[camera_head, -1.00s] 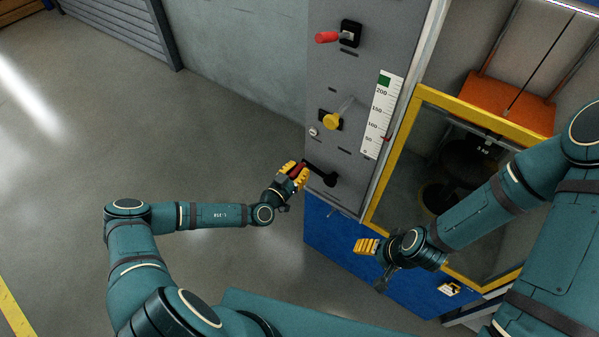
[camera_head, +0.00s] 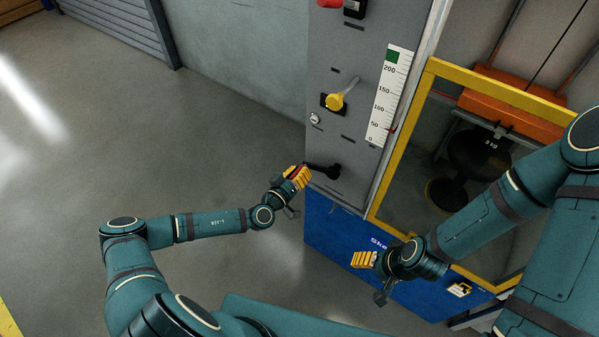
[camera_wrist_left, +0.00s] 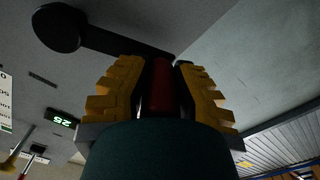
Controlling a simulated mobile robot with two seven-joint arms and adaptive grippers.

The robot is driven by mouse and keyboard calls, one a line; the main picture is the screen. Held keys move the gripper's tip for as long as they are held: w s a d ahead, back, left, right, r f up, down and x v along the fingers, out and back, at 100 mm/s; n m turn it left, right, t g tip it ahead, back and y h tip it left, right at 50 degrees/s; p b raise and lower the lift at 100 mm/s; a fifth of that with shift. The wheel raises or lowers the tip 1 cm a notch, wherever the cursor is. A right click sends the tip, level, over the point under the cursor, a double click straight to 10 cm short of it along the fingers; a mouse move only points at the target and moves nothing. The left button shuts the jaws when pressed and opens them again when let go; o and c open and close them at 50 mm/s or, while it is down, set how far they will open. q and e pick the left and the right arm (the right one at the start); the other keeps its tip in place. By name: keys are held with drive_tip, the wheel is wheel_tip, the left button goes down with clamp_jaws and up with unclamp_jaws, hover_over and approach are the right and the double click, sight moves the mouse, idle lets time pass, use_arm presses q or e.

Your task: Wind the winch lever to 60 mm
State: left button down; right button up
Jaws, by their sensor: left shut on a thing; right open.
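The winch lever (camera_head: 322,168) is a black crank low on the grey panel, its arm pointing left from its hub. My left gripper (camera_head: 297,176) is shut on its red handle. In the left wrist view the red handle (camera_wrist_left: 161,88) sits between the yellow fingers, with the black crank arm (camera_wrist_left: 110,42) behind it. The white scale (camera_head: 390,95) is marked from 0 to 200, with a small red pointer (camera_head: 391,129) near the 50 mark. My right gripper (camera_head: 363,260) is open and empty in front of the blue lower panel.
A yellow knob lever (camera_head: 335,101) and a red-handled lever (camera_head: 330,3) sit higher on the panel. Right of it, a yellow frame (camera_head: 398,165) encloses a black stool (camera_head: 478,152) below an orange beam (camera_head: 510,112). The floor at left is clear.

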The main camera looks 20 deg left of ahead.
use_arm(q)
drive_tip(key=shift+d, duration=0.15)
drive_tip(key=c, duration=0.7)
unclamp_jaws()
drive_tip(key=shift+c, duration=0.2)
drive_tip(key=v, duration=1.2)
